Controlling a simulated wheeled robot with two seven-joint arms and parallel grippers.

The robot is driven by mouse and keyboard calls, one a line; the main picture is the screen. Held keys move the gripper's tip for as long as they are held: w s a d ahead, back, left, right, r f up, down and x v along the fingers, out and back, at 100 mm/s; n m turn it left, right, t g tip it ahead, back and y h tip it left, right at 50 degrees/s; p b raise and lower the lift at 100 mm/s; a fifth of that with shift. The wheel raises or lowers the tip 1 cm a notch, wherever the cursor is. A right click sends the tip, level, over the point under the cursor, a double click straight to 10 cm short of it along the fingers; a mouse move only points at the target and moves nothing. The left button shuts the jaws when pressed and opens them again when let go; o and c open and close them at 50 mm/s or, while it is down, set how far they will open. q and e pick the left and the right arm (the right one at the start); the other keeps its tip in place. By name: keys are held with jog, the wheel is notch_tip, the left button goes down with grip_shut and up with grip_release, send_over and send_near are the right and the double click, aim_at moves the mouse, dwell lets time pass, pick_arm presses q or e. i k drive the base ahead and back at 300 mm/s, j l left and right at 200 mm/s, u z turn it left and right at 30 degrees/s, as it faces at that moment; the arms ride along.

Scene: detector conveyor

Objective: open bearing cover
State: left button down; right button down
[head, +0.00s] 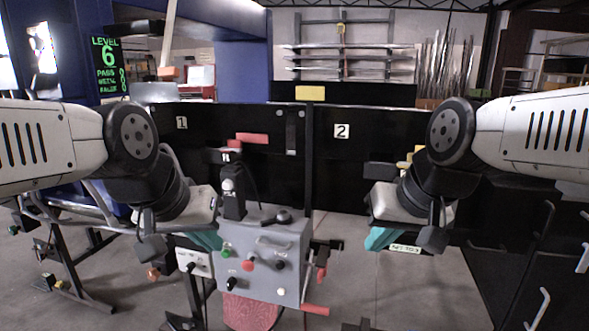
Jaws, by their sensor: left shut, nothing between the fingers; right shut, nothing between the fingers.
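My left gripper (208,240) has teal fingertips and is shut and empty. In the picture it is just left of the upper left corner of a grey control box (292,270). My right gripper (379,239) also has teal fingertips, is shut and empty, and hangs to the right of the box. The box has a metal handle, a red knob, a green button and black switches on its face. A black upright device (232,196) with light round parts stands above the box's left end. I cannot pick out a bearing cover with certainty.
Black panels marked 1 (182,123) and 2 (341,131) stand behind. Red-ended levers (315,309) stick out at the box's right side. A red round seat (250,312) is below the box. Open floor (430,295) lies to the right.

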aim_at(524, 211)
jog(key=z, duration=1.6)
jog(key=i+l+u, duration=0.25)
jog(key=i+u, duration=0.15)
jog(key=i, duration=0.05)
